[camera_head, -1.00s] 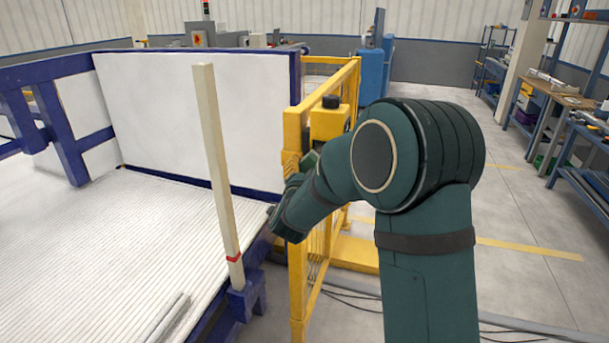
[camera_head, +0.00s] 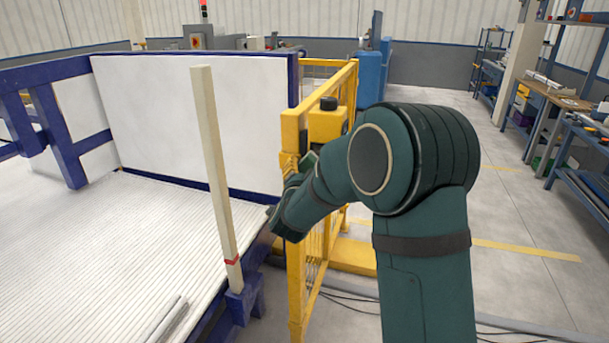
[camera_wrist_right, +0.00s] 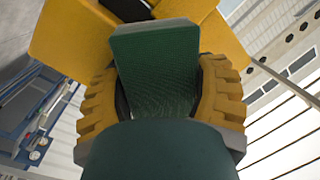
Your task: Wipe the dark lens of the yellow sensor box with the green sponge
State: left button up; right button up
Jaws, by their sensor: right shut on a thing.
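In the right wrist view, the yellow-padded fingers are shut on the green sponge (camera_wrist_right: 157,70). The sponge's far end overlaps the yellow box (camera_wrist_right: 75,38) there. A dark patch shows at the top, beyond the sponge; I cannot tell whether it is the lens, nor whether the sponge touches it. My left gripper is not in view.
The yellow fence (camera_head: 297,235) stands beside the white ribbed bed (camera_head: 110,250) with its blue frame. A pale upright post (camera_head: 215,170) with a red band rises at the bed's near edge. Cables lie on the floor. Open floor (camera_head: 525,225) lies to the right, before the workbenches.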

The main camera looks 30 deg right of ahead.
jog(key=shift+w+d, duration=0.3)
jog(key=shift+d, duration=0.05)
dwell(0.3)
